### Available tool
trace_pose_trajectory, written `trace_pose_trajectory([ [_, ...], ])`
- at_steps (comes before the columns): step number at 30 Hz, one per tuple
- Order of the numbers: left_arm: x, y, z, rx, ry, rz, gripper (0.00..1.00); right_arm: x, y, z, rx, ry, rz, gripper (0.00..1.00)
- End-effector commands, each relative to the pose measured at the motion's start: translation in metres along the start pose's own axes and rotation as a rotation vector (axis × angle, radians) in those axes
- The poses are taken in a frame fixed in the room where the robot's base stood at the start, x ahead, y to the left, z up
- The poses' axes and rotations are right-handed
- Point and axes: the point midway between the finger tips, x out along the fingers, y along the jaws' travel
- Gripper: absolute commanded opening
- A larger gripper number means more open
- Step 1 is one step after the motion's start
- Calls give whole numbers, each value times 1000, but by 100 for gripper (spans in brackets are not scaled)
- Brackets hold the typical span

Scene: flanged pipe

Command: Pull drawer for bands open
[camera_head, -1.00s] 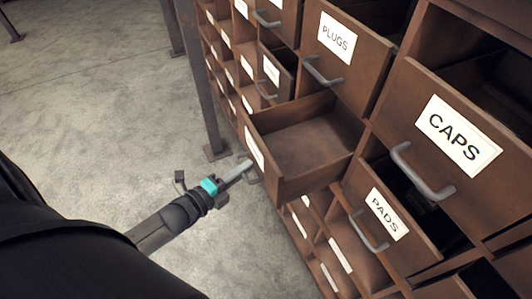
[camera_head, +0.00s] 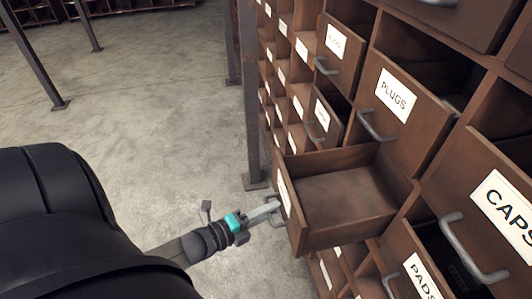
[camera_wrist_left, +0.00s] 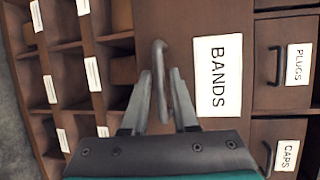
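The brown bands drawer (camera_head: 345,203) stands pulled out of the cabinet, with its empty inside showing from above. Its white label, reading BANDS (camera_wrist_left: 218,77), is clear in the left wrist view. The grey handle (camera_wrist_left: 160,70) of this drawer lies between the two fingers of my left gripper (camera_wrist_left: 160,88). The fingers are close together around the handle, with little room on either side. In the head view my left gripper (camera_head: 264,212) is at the drawer's front, on the handle. My right gripper is not in view.
The PLUGS drawer (camera_head: 388,110) and the CAPS drawer (camera_head: 490,190) stick out to the right, and the PADS drawer (camera_head: 405,262) sits lower. Smaller labelled compartments fill the cabinet's far side. A dark metal post (camera_head: 250,110) stands behind. Floor to the left is clear.

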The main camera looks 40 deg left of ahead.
Motion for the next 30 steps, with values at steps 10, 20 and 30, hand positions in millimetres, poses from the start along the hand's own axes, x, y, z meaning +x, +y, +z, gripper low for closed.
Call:
trace_pose_trajectory([
  [10,-13,0,0,-1,0,2,27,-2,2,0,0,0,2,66],
  [20,-75,0,0,-2,-1,4,27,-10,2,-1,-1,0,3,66],
  [30,-136,0,0,-1,-1,2,27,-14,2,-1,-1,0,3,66],
])
